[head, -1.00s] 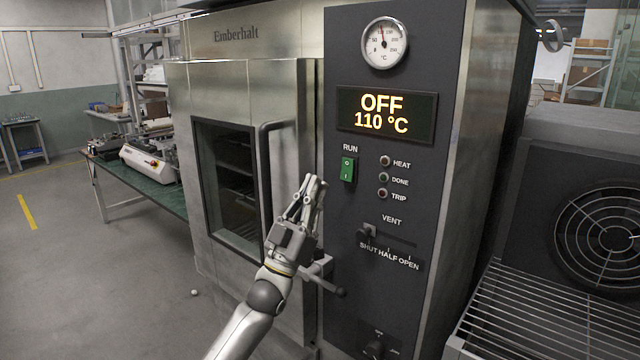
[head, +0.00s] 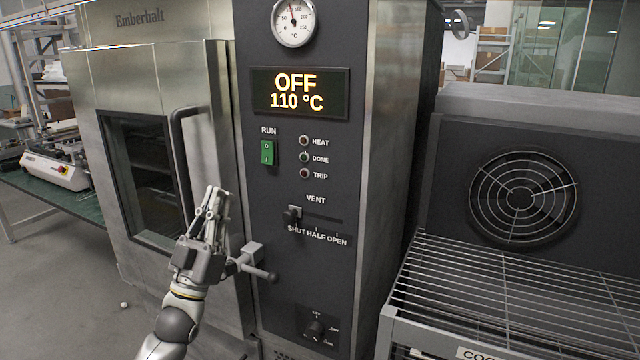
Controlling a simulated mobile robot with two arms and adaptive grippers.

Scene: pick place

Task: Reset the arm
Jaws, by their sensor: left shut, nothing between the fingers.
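My left gripper (head: 217,200) is shut and empty. It points up in front of the oven (head: 220,70), between the door's dark vertical handle (head: 178,150) and the control panel (head: 345,150). A latch lever (head: 258,268) sticks out beside the gripper's base; I cannot tell whether they touch. The display (head: 300,93) reads OFF and 110 °C. The green run switch (head: 267,152) is on the panel. The vent slider (head: 292,215) sits at the SHUT end. My right gripper is not in view.
A cooling rack (head: 500,290) with a wire shelf and a round fan (head: 522,197) stands at the right. A green bench (head: 80,195) with a white device (head: 55,170) stands at the left. A rotary knob (head: 316,329) is low on the panel.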

